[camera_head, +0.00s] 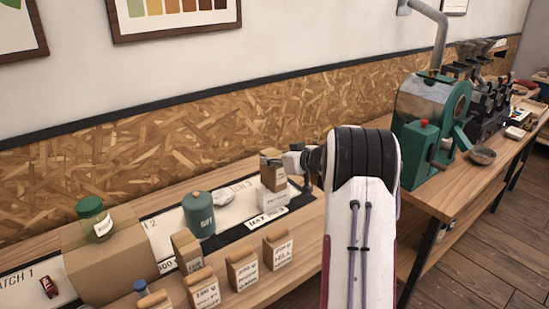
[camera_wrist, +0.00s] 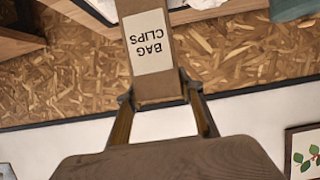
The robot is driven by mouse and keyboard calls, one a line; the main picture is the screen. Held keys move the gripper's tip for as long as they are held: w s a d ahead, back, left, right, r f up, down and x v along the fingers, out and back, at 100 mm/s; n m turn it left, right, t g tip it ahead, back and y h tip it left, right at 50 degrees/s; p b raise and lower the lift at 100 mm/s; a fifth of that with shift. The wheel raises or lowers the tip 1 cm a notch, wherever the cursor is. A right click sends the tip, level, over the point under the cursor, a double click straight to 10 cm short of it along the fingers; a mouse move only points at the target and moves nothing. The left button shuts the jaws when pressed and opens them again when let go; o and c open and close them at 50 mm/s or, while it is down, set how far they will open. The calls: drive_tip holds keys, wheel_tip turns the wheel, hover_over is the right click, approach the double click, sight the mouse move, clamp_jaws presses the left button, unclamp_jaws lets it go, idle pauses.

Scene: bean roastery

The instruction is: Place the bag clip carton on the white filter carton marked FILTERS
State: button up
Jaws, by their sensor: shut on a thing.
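The bag clip carton is a brown box with a white label reading BAG CLIPS. It fills the upper middle of the wrist view (camera_wrist: 150,45), label upside down, and shows small in the head view (camera_head: 269,158). My gripper (camera_wrist: 160,92) is shut on it, one finger on each side; in the head view my gripper (camera_head: 294,160) reaches it from the right. The white filter carton (camera_head: 272,199) stands on the bench directly below the held carton in the head view. I cannot tell whether the two touch. My gripper hides part of the held carton's right side.
A green GIFT canister (camera_head: 199,215) and a white object (camera_head: 220,199) stand left of the filter carton. Several small labelled brown bags (camera_head: 278,250) line the bench front. A green roaster (camera_head: 430,115) stands right.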

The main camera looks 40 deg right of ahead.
drive_tip(key=o, duration=1.5)
drive_tip(key=shift+r, duration=0.2)
drive_tip(key=v, duration=1.2)
drive_tip(key=shift+r, duration=0.1)
